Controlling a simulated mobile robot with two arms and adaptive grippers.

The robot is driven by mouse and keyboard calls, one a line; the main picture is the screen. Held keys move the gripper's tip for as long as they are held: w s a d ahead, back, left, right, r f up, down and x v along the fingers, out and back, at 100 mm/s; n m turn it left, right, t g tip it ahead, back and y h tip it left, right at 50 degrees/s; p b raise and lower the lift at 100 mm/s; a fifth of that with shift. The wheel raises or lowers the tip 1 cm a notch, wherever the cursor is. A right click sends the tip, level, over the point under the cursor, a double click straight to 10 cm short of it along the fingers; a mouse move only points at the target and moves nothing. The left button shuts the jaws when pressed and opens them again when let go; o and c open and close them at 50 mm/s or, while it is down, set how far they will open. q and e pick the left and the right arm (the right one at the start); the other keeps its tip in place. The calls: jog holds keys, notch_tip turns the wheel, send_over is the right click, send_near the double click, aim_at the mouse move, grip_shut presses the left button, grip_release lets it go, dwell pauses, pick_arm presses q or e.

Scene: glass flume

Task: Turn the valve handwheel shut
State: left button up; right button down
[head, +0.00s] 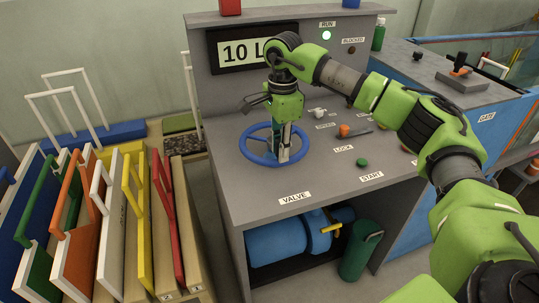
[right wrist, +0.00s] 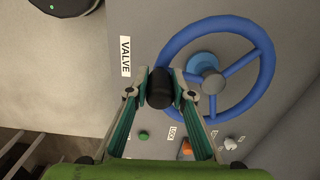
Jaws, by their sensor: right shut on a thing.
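The blue valve handwheel (head: 249,156) lies flat on the grey console top, behind the VALVE label (head: 294,197). In the right wrist view the handwheel (right wrist: 262,43) shows its spokes and grey hub (right wrist: 212,83). My right gripper (head: 284,152) reaches down from above at the wheel's front right part. In the right wrist view its fingers (right wrist: 160,88) are shut on a black knob (right wrist: 159,92) at the wheel's rim. The fingers hide part of the rim. My left gripper is not in view.
A lit RUN lamp (head: 326,35) and a display (head: 242,49) are on the back panel. A green START button (head: 362,163) and orange knob (head: 344,130) sit right of the wheel. Coloured frames (head: 131,205) stand in a rack at the left.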

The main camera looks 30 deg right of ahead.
jog(key=shift+s+d, duration=0.15)
jog(key=shift+d, duration=0.75)
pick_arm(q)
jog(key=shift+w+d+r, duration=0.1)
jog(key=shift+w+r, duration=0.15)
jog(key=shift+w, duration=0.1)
pick_arm(e)
jog(key=c, duration=1.8)
grip_release()
jog(key=shift+s, duration=0.15)
jog(key=shift+r, duration=0.1)
jog(key=shift+r, duration=0.3)
notch_tip(320, 180, up, 11)
jog(key=shift+r, duration=0.15)
